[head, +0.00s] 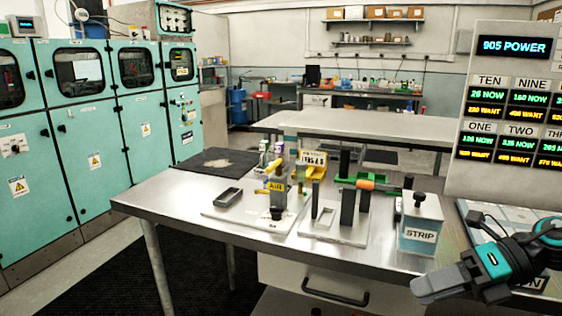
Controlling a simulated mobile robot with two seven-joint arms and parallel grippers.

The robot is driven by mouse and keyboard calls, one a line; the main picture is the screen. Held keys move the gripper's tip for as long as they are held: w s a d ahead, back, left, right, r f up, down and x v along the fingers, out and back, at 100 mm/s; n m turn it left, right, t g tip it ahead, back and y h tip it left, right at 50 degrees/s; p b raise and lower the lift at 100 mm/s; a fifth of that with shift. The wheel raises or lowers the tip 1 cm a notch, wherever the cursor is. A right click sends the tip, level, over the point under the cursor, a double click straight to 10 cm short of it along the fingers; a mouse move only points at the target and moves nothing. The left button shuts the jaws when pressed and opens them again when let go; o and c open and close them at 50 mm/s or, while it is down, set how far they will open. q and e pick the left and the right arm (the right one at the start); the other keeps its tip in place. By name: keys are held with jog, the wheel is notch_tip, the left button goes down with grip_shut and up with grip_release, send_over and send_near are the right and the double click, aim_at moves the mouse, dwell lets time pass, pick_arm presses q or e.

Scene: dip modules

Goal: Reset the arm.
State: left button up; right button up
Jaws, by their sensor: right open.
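My right gripper (426,289) shows at the lower right of the head view, at the end of a dark arm with teal bands. It is in front of the steel table's near right part and points to the left. It is open, and I see nothing between its fingers. The fingers are seen edge-on, so the gap is hard to make out. My left gripper and left arm are not in view.
The steel table (160,200) holds a black tray (228,197), a yellow-labelled fixture (275,187), a green-and-orange clamp stand (348,205) and a STRIP box (421,237). A display panel (510,100) rises at right. Teal cabinets (60,150) line the left.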

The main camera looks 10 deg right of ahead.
notch_tip(320, 180, down, 14)
jog(key=a+m+t+h, duration=0.2)
jog(key=m+t+h, duration=0.3)
jog(key=m+t, duration=1.1)
jog(key=s+a+f+m+g+h, duration=0.2)
jog(key=s+a+f+m+g, duration=0.2)
jog(key=f+m, duration=0.3)
jog(key=s+a+f+m+g+h, duration=0.2)
jog(key=s+a+f+m+g, duration=0.2)
jog(key=m, duration=0.8)
notch_tip(320, 180, down, 3)
jog(key=a+g, duration=0.1)
jog(key=a, duration=0.1)
jog(key=shift+a+m, duration=0.3)
jog(key=shift+a, duration=0.1)
jog(key=shift+w+h, duration=0.1)
jog(key=shift+h, duration=0.2)
